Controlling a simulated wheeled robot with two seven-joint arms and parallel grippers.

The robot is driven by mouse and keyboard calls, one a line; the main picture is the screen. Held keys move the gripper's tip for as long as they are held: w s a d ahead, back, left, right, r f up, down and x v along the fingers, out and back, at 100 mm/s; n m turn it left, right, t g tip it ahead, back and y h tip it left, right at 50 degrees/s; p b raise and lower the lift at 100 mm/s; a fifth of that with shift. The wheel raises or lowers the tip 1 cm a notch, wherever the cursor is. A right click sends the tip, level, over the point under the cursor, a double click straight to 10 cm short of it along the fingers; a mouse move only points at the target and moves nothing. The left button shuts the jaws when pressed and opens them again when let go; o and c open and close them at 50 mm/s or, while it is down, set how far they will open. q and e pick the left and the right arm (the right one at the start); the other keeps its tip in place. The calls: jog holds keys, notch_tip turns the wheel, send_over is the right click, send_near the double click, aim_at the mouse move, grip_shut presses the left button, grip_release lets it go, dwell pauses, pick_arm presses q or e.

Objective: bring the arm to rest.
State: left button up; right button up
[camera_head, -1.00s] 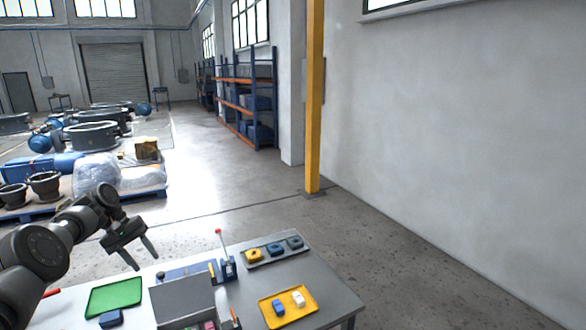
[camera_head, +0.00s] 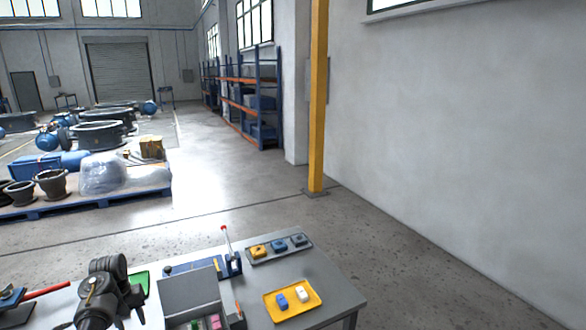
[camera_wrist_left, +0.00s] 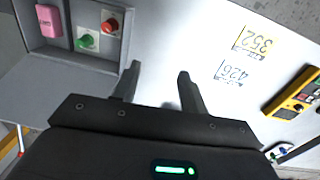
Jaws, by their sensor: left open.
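My left arm reaches in at the lower left of the head view, low over the table (camera_head: 338,302). Its gripper (camera_head: 136,306) is near the table's front left part, left of the open grey box (camera_head: 190,290). In the left wrist view the two fingers of my left gripper (camera_wrist_left: 159,72) stand apart with nothing between them. A pale tabletop (camera_wrist_left: 190,40) lies beyond the fingertips. My right gripper is not in view.
A green tray (camera_head: 141,281) is partly hidden behind my left arm. A red-tipped lever (camera_head: 226,238) stands upright behind the box.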

pick_arm(q)
jog(key=s+d+f+m+t+y, duration=0.1)
jog(key=s+d+f+m, duration=0.2)
jog(key=s, duration=0.4)
jog(key=s+d+f+y, duration=0.1)
jog(key=s+d+f, duration=0.25)
jog(key=s, duration=0.25)
jog(key=s+d+f+m+t+y, duration=0.1)
jog(key=s+d+f+m, duration=0.2)
jog(key=s, duration=0.4)
jog(key=s+d+r+m+t+h, duration=0.1)
jog(key=s+d+r, duration=0.2)
jog(key=s+d, duration=0.55)
jog(key=s+d+r+m+t+h, duration=0.1)
jog(key=s+d+r+h, duration=0.3)
jog(key=s, duration=0.7)
notch_tip(320, 180, down, 38)
jog(key=s+g+y+b, duration=0.2)
jog(key=b, duration=0.7)
jog(key=s+a+f+b, duration=0.1)
jog(key=s+f+b, duration=0.1)
jog(key=s+f, duration=0.5)
jog(key=s+a+f+g+b, duration=0.1)
jog(key=s+f+b, duration=0.2)
jog(key=s+f, duration=0.5)
notch_tip(320, 180, down, 5)
jog(key=shift+s+a+r+y, duration=0.1)
jog(key=shift+s+a+y, duration=0.1)
jog(key=shift+s+y, duration=0.1)
